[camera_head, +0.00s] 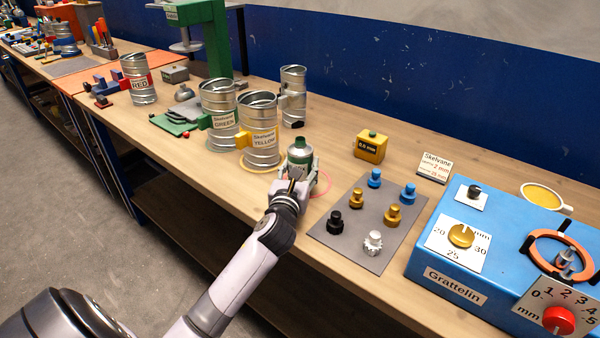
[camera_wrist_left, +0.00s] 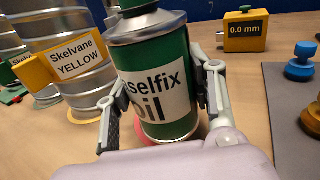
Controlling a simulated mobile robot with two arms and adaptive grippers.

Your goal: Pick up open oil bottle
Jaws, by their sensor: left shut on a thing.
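The oil bottle (camera_head: 300,153) is a green can with a grey conical top and a white label. My left gripper (camera_head: 299,176) is shut on the bottle's sides, one finger on each side. The bottle is at a red ring mark (camera_head: 321,184) on the bench; I cannot tell whether its base touches the wood. My right gripper is not in view.
A duct labelled Skelvane YELLOW (camera_head: 260,133) stands just left of the bottle. A grey mat (camera_head: 350,243) with several knobs lies to the right, before the blue Grattelin machine (camera_head: 490,265). A yellow 0.0 mm block (camera_head: 371,146) sits behind. Bare wood lies between.

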